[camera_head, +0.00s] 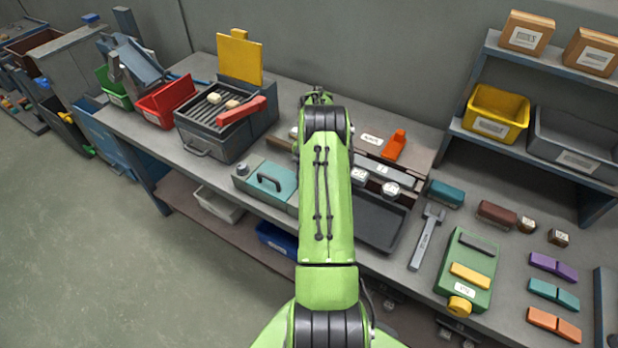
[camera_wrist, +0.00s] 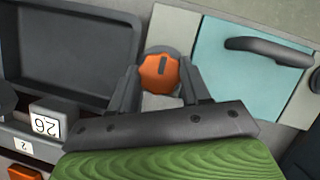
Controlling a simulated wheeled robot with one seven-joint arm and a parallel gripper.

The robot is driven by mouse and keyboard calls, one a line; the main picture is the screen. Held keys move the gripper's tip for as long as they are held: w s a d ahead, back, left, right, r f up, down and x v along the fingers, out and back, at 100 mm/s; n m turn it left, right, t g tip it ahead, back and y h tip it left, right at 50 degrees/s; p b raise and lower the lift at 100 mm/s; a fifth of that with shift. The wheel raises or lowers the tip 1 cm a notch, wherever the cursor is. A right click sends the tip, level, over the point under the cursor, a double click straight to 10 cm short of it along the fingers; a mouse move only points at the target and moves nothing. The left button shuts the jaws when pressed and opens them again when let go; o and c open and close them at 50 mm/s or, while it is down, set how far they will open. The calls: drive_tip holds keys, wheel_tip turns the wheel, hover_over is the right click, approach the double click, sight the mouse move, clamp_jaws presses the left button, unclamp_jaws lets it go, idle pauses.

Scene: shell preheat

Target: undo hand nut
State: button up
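In the wrist view a round orange knob with a dark slot, which looks like the hand nut (camera_wrist: 160,73), sits on a grey round base. My gripper (camera_wrist: 160,70) has one dark finger on each side of it. The fingertips are close to the knob's edges; I cannot tell whether they touch it. In the head view my green arm hides the gripper and this knob.
A teal block with a dark handle (camera_head: 270,182) stands left of my arm, and shows in the wrist view (camera_wrist: 235,60). A dark tray (camera_head: 380,222) lies to the right. A green box (camera_head: 468,262) is further right.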

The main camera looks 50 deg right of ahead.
drive_tip(key=o, duration=0.5)
drive_tip(key=shift+c, duration=0.2)
drive_tip(key=p+v, duration=0.4)
drive_tip(key=v, duration=0.8)
drive_tip(key=shift+p, duration=0.35)
drive_tip(key=shift+d, duration=0.1)
